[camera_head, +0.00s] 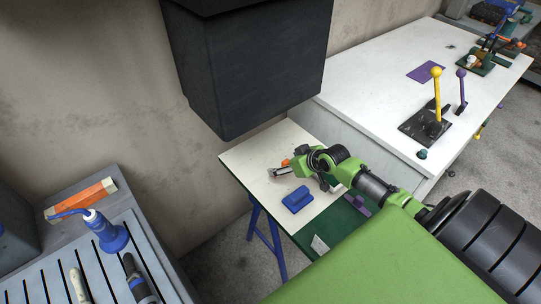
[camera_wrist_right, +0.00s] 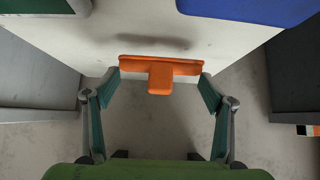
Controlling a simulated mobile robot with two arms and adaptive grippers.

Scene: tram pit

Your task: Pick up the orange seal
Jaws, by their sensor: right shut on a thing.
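The orange seal (camera_wrist_right: 160,72) is a flat orange bar with a short block at its middle. In the right wrist view it spans the two fingertips of my right gripper (camera_wrist_right: 160,84), which is shut on it by its ends. A soft shadow lies on the pale board behind it, apart from the seal. In the head view the right gripper (camera_head: 284,170) is over the pale board of a small table, and only a small orange bit (camera_head: 285,162) of the seal shows beside the fingers. My left gripper is not in view.
A blue block (camera_head: 297,199) lies on the small table (camera_head: 250,160), near the right gripper. A dark box (camera_head: 250,75) hangs above the table's back. A white bench (camera_head: 390,80) with levers stands to the right. A grey slatted bench (camera_head: 60,240) with tools is at lower left.

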